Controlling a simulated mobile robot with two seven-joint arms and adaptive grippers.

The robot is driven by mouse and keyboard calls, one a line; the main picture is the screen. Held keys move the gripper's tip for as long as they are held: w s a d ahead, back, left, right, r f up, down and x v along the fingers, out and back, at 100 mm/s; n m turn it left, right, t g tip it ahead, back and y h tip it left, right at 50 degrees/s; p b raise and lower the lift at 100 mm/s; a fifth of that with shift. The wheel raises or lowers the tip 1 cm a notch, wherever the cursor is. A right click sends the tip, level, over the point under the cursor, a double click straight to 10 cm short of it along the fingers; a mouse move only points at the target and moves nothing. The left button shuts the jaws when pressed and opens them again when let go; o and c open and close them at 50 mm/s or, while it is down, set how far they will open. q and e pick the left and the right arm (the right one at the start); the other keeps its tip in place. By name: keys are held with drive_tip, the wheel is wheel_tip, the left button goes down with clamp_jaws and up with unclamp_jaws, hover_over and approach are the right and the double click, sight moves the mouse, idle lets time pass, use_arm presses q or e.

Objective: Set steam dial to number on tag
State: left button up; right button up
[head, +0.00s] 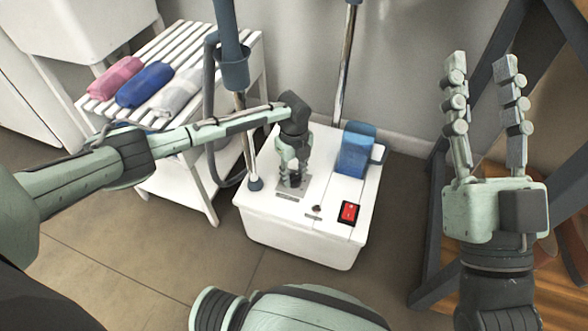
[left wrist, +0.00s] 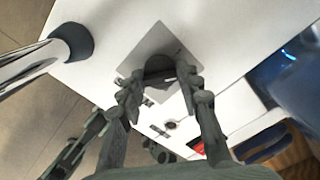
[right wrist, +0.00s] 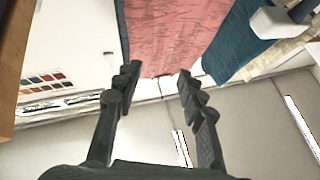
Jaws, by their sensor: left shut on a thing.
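The steamer (head: 262,222) is a white box on the floor with a grey square plate (left wrist: 151,45) on its top. A dark round dial (left wrist: 160,66) sits on that plate. My left gripper (head: 294,179) points down at the dial, with one finger on each side, and is shut on it. The fingers hide most of the dial in the head view, and its setting cannot be read. My right gripper (head: 481,62) is raised at the right, open and empty, well away from the steamer. I cannot make out a numbered tag in any view.
A red switch (head: 349,211) and a blue water tank (head: 355,152) are on the steamer's right side. A blue-grey pole (head: 229,45) and a hose stand close to its left. A white slatted rack (head: 165,48) holds rolled cloths. A dark frame (head: 440,235) stands right.

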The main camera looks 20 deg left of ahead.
sight(294, 176)
use_arm(q)
drive_tip(key=shift+s+m, duration=0.1)
drive_tip(key=shift+m, duration=1.1)
drive_tip(key=shift+m+p, duration=0.4)
drive_tip(key=shift+m, duration=0.8)
use_arm(e)
drive_tip(key=shift+w+a+f+g, duration=0.2)
drive_tip(key=shift+f+g, duration=0.25)
drive_tip(key=shift+f, duration=0.05)
drive_tip(key=shift+w+a+f+g, duration=0.15)
drive_tip(key=shift+w+f+g, duration=0.05)
drive_tip(key=shift+f+g, duration=0.25)
use_arm(q)
drive_tip(key=o, duration=1.2)
use_arm(e)
drive_tip(key=shift+f, duration=0.15)
use_arm(q)
drive_tip(key=shift+r, duration=0.35)
wheel_tip(294, 176, up, 11)
drive_tip(key=shift+r, duration=0.15)
